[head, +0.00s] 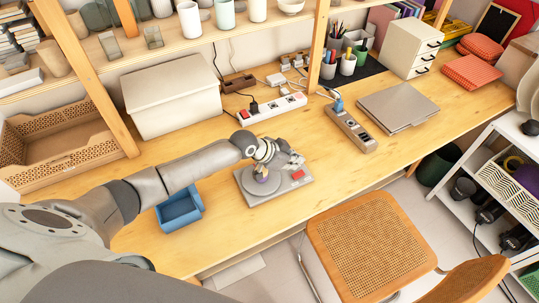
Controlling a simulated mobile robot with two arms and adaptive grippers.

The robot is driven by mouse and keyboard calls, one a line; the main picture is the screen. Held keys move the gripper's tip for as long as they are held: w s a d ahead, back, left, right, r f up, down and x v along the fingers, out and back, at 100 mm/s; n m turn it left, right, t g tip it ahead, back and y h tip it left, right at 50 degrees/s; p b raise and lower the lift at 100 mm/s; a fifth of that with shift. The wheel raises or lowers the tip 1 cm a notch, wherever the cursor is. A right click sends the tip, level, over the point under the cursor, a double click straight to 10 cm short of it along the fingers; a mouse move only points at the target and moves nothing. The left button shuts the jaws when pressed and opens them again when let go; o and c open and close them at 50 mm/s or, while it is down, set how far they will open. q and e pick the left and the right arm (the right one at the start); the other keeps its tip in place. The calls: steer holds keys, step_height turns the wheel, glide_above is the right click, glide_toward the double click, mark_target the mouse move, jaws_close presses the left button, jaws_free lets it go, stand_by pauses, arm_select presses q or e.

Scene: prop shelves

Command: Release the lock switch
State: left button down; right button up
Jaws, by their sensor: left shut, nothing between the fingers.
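A flat grey device (248,194) lies on the wooden desk, with a round disc on its left part. A red switch (298,176) is on the device's right part. My left gripper (278,166) is over the device's far half, just left of the red switch, and is shut and empty. It hides part of the disc and the device's far edge. I cannot tell whether it touches the device. The switch's position is too small to read. My right gripper is out of view.
A blue tray (181,210) sits left of the device. Power strips (272,108) with cords, a second outlet block (351,129) and a closed laptop (397,105) lie behind and to the right. A cane chair (365,240) stands at the front edge. Desk right of the device is clear.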

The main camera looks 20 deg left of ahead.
arm_select(q)
steer(key=s+a+r+b, duration=0.1)
steer(key=s+a+r, duration=0.3)
steer(key=s+a, duration=0.1)
steer(key=shift+s+r+b, duration=0.3)
steer(key=shift+s+b, duration=0.1)
steer(key=shift+s, duration=0.2)
